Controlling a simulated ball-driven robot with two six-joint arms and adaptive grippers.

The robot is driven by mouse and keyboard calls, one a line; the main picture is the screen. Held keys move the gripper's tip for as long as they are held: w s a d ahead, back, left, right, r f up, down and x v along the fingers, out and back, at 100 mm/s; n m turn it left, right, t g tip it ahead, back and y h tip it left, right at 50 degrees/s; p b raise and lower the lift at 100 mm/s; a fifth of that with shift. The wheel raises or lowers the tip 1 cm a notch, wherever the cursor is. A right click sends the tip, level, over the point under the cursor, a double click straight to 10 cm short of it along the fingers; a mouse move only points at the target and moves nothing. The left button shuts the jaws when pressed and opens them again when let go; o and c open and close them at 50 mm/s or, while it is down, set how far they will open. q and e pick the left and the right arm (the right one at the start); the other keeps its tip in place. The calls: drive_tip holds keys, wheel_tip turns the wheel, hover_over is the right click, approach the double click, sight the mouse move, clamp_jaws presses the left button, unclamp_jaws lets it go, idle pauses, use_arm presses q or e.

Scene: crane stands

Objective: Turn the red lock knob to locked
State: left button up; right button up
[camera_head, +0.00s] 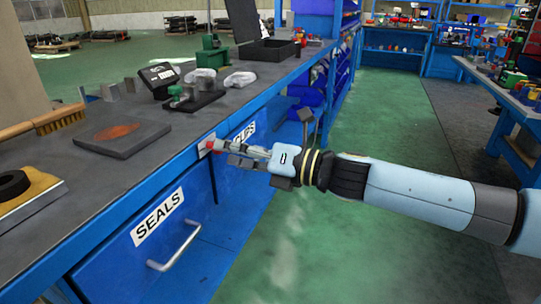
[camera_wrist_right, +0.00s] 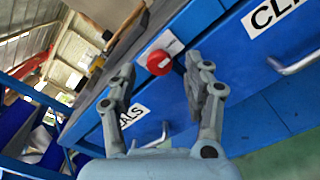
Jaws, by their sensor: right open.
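The red lock knob (camera_wrist_right: 159,62) sits on a pale plate on the blue bench front, between the two labelled drawers. In the right wrist view it lies ahead of my right gripper (camera_wrist_right: 163,85), between the lines of its two open fingers. The fingers look apart from the knob, and nothing is between them. In the head view the knob (camera_head: 209,145) shows small at the bench edge, with my right gripper (camera_head: 228,150) just to its right. Whether the fingertips touch the knob there is too small to tell. My left gripper is not in view.
The drawer marked SEALS (camera_head: 130,255) with a metal handle (camera_head: 175,248) is left of the knob. The bench top (camera_head: 215,110) holds a brush (camera_head: 60,119), a dark plate (camera_head: 120,138) and a small fixture (camera_head: 190,96).

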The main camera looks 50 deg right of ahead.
drive_tip(key=v, duration=1)
drive_tip(key=shift+s, duration=0.3)
drive_tip(key=w+d+f+m+h, duration=0.1)
drive_tip(key=d+f+m+h, duration=0.45)
drive_tip(key=f, duration=0.55)
drive_tip(key=s+f+m+g+h, duration=0.15)
drive_tip(key=s+f+m, duration=0.25)
drive_tip(key=f, duration=0.6)
drive_tip(key=s+f+m+g+h, duration=0.1)
drive_tip(key=s+f+m+g, duration=0.25)
drive_tip(key=f, duration=0.55)
drive_tip(key=s+a+f+m+g, duration=0.3)
drive_tip(key=s+f+m, duration=0.1)
drive_tip(key=s+f, duration=0.35)
drive_tip(key=s+a+f+m+g, duration=0.2)
drive_tip(key=s+a+f+m, duration=0.15)
drive_tip(key=s+f, duration=0.35)
drive_tip(key=s+a+f+m+g, duration=0.1)
drive_tip(key=s+f+m+g, duration=0.2)
drive_tip(key=s+m, duration=0.2)
drive_tip(key=s+a+f+m+g, duration=0.2)
drive_tip(key=s+m, duration=0.3)
drive_tip(key=s, duration=0.6)
drive_tip(key=shift+a+f+m+g, duration=0.35)
drive_tip(key=shift+f+g, duration=0.25)
drive_tip(key=shift+f, duration=0.2)
